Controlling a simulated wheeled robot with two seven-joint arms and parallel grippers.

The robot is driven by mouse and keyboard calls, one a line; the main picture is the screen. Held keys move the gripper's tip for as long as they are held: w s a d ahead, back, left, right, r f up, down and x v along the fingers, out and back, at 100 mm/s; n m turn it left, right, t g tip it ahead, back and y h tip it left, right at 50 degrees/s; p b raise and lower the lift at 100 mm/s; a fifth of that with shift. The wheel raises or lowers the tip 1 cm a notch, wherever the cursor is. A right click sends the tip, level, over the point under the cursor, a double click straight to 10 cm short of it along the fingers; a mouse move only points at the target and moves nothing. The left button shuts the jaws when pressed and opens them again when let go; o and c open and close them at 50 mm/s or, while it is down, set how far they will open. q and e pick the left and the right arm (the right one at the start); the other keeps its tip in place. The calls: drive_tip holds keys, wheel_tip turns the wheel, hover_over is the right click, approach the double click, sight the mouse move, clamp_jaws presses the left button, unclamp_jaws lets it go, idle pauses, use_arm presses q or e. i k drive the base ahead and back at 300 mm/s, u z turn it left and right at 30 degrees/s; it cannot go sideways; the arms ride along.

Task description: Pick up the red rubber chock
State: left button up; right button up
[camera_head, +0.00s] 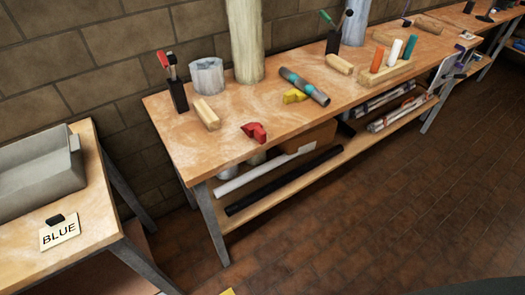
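The red rubber chock (254,132) lies on the wooden workbench (190,143), close to its front edge and left of the bench's middle. It is a small, bright red, notched block. Nothing touches it, and it is fully in view. Neither of my grippers shows in the head view.
A yellow chock (295,96) and a grey-teal cylinder (304,86) lie to the right of it. A wooden block (207,113) and a black tool holder (178,96) stand to the left. A side table (90,205) with a grey bin (38,172) is at left. Open brick floor (365,215) lies in front.

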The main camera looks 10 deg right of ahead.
sight(255, 130)
drive_tip(key=z, duration=0.25)
drive_tip(key=i, duration=1.05)
drive_tip(key=u, duration=0.25)
